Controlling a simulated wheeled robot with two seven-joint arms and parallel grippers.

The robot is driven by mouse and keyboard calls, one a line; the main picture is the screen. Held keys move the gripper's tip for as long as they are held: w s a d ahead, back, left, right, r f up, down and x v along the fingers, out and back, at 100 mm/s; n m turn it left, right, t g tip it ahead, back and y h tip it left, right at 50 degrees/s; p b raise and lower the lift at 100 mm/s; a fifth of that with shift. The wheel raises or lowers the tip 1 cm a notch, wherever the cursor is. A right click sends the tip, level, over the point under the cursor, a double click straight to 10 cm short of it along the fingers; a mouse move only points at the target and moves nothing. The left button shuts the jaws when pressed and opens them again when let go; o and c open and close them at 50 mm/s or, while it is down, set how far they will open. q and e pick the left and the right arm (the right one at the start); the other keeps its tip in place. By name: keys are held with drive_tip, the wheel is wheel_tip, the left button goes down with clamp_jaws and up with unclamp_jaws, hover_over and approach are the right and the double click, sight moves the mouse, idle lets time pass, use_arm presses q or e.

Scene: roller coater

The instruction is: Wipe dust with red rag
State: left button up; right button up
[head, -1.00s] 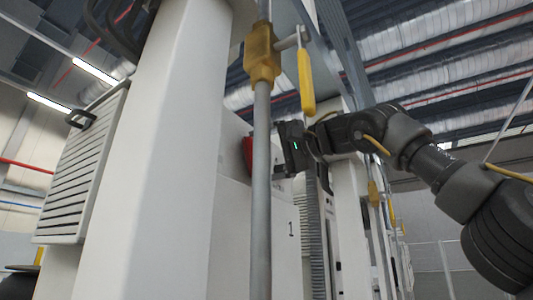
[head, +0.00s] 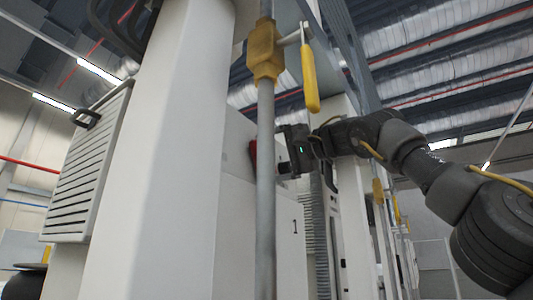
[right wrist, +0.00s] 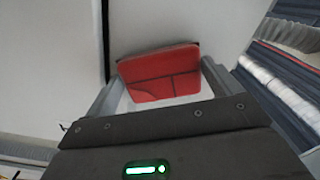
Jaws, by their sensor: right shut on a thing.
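The red rag (right wrist: 160,73) is a folded red pad between the fingers of my right gripper (right wrist: 158,95) in the right wrist view. It lies at or very near a white machine panel (right wrist: 215,25); I cannot tell whether it touches. In the head view only a red sliver of the rag (head: 253,152) shows, beside the grey pipe, with my right gripper (head: 275,165) partly hidden behind that pipe. No dust can be made out on the panel. My left gripper is not in view.
A vertical grey pipe (head: 265,200) with a yellow valve body (head: 264,50) and a yellow lever (head: 310,75) stands in front of my right gripper. A wide white column (head: 160,150) fills the left middle. A louvred white panel (head: 85,180) is at the left.

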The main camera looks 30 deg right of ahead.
sight(273, 163)
drive_tip(key=shift+w+d, duration=0.3)
drive_tip(key=shift+d, duration=0.25)
drive_tip(key=shift+d, duration=0.1)
drive_tip(key=w+d, duration=0.2)
drive_tip(key=d, duration=0.1)
drive_tip(key=shift+a, duration=0.1)
drive_tip(key=shift+s+a+f+b, duration=0.15)
drive_tip(key=shift+s+a+b, duration=0.25)
drive_tip(key=shift+a+b, duration=0.2)
drive_tip(key=shift+s+a, duration=0.35)
drive_tip(key=shift+a, duration=0.4)
drive_tip(key=shift+s+a+r+b, duration=0.2)
drive_tip(key=shift+s+a+b, duration=0.05)
drive_tip(key=shift+a+b, duration=0.1)
